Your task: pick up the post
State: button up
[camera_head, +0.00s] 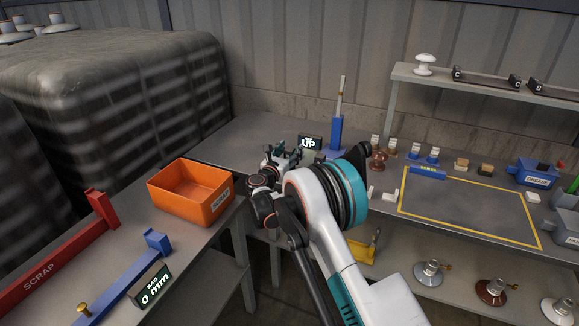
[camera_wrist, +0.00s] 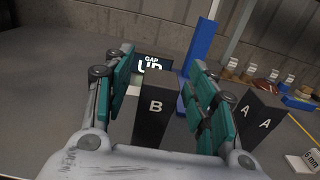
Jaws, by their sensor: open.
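My gripper (camera_wrist: 163,66) is open, with a teal-padded finger on each side in the wrist view. A dark upright block marked B (camera_wrist: 156,112) stands between the fingers, with gaps visible on both sides. In the head view my gripper (camera_head: 281,156) is over the back table, and my arm hides much around it; I cannot make out block B there. A blue upright post (camera_head: 337,133) with a thin pale rod on top stands behind and to the right. It also shows in the wrist view (camera_wrist: 199,52). No label tells which upright is the post.
A gap display reading UP (camera_head: 310,142) stands just behind block B. An orange bin (camera_head: 190,194) is at left. Small insulators and a yellow-outlined area (camera_head: 470,208) lie at right.

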grip_shut()
jog(key=shift+r, duration=0.15)
